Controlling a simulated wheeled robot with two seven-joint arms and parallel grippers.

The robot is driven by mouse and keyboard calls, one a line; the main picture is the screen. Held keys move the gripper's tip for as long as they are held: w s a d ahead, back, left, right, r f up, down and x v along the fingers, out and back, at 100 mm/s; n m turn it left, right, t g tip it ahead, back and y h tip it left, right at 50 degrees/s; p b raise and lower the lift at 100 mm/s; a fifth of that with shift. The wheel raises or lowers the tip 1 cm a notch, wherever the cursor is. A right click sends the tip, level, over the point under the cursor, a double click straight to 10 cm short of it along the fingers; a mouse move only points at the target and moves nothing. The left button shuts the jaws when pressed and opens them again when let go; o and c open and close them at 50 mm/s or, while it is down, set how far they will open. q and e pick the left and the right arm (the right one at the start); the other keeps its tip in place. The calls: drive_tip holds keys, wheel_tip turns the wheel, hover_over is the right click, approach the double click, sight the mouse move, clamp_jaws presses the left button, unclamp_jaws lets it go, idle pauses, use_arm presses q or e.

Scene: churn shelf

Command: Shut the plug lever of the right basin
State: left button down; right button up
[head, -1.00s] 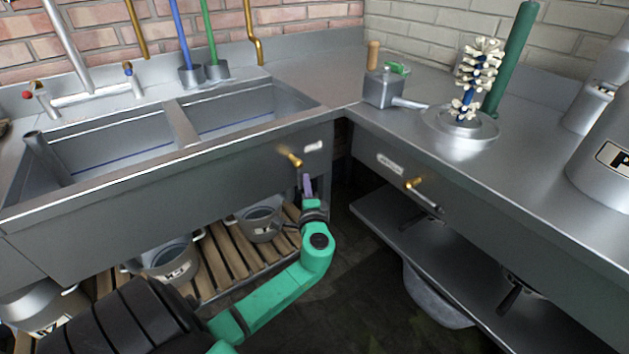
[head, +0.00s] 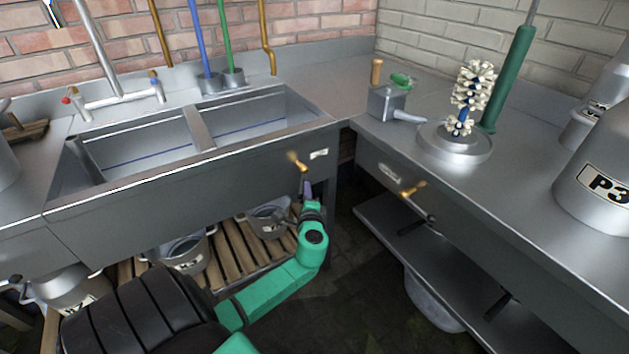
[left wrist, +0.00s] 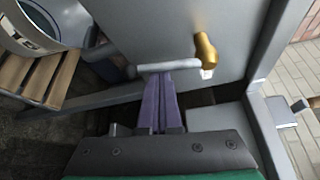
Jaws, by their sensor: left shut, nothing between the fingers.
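The sink has a left basin (head: 135,148) and a right basin (head: 250,116). Below the right basin, a brass plug lever fitting (head: 298,161) sits on the front panel beside a white label (head: 319,153). In the left wrist view the brass knob (left wrist: 205,50) has a grey metal lever arm (left wrist: 166,66), which points down along the panel in the head view. My left gripper (head: 307,186) is shut and empty. Its purple fingertips (left wrist: 159,82) are at the lever arm; contact is not clear. My right gripper is out of view.
A second brass lever (head: 413,188) is on the right bench's front. Pots (head: 185,255) stand on the slatted shelf (head: 228,258) under the sink. A metal box (head: 387,102) and a round stand (head: 455,145) are on the bench. Dark floor lies between.

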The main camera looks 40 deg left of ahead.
use_arm(q)
drive_tip(key=s+a+r+m+g+p, duration=0.1)
drive_tip(key=s+r+m+g+p, duration=0.3)
drive_tip(key=p, duration=1.8)
drive_tip(key=r+m+g, duration=0.1)
drive_tip(key=m+g, duration=0.2)
drive_tip(key=m, duration=0.2)
drive_tip(key=shift+s+a, duration=0.35)
drive_tip(key=shift+s, duration=0.05)
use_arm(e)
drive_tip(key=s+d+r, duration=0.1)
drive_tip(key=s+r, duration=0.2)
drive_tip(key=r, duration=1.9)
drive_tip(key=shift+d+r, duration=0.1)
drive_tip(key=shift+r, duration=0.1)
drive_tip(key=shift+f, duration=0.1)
